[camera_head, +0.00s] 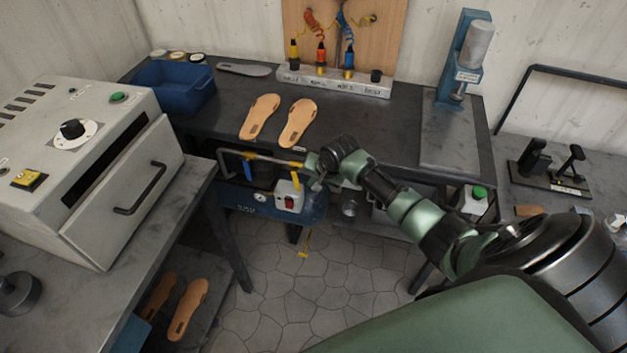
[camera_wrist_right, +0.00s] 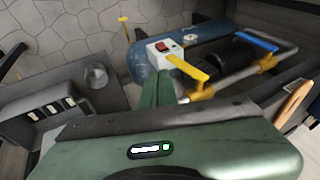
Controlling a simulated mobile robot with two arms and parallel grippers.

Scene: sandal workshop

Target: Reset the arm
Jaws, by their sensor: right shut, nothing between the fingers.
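My right arm (camera_head: 405,205) comes in from the right in the head view and reaches across to the front of the dark workbench. My right gripper (camera_head: 314,176) is at its far end, by the bench's front edge, above and beside the blue compressor. In the wrist view the green fingers of my right gripper (camera_wrist_right: 173,88) are together and hold nothing. They appear close to the yellow lever in that picture; whether they touch it I cannot tell. My left gripper is not in view.
The blue compressor (camera_head: 262,203) sits under the workbench (camera_head: 360,120); its yellow lever (camera_wrist_right: 187,68) and blue lever (camera_wrist_right: 257,40) show in the wrist view. Two tan soles (camera_head: 297,123) lie on the bench. A grey oven (camera_head: 100,185) stands left. The tiled floor is mostly open.

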